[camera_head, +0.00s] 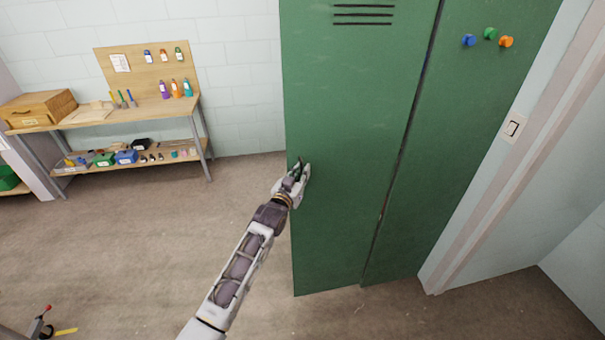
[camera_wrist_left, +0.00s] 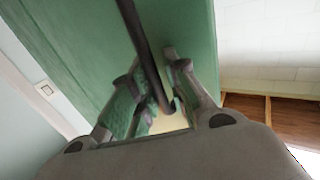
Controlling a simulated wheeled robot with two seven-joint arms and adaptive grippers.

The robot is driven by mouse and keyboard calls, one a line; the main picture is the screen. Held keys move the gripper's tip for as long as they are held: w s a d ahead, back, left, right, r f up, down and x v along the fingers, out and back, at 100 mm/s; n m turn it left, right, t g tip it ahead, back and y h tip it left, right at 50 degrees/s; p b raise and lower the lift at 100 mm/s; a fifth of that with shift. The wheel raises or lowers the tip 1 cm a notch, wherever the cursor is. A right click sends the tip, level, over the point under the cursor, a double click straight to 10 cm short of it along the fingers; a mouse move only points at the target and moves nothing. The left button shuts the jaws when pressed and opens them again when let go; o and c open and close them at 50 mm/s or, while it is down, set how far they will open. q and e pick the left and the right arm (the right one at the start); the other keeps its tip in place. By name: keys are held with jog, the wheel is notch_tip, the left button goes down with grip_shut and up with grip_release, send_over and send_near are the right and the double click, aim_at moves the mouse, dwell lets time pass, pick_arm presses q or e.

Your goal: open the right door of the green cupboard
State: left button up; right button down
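The green cupboard (camera_head: 470,150) stands right of centre in the head view, with two tall green panels split by a dark gap. The left panel (camera_head: 350,120) has vent slots at its top and looks like a door; I cannot tell whether it stands ajar. My left gripper (camera_head: 299,170) is at this panel's left edge, about mid-height. In the left wrist view its fingers (camera_wrist_left: 154,80) close in on both sides of a dark bar handle (camera_wrist_left: 146,45) in front of the green surface (camera_wrist_left: 185,25). The fingers partly hide the handle. My right gripper is not in view.
A wooden workbench (camera_head: 130,116) with bottles, tools and a lower shelf stands against the back wall at left. A light switch (camera_head: 513,128) and door frame are close on the right. The floor (camera_head: 130,240) between bench and cupboard is clear.

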pick_arm(q)
jog(key=shift+o, duration=1)
jog(key=shift+a, duration=0.1)
jog(key=shift+s, duration=0.1)
jog(key=shift+s, duration=0.1)
jog(key=v, duration=1.1)
jog(key=shift+s+a, duration=0.25)
jog(key=shift+f, duration=0.1)
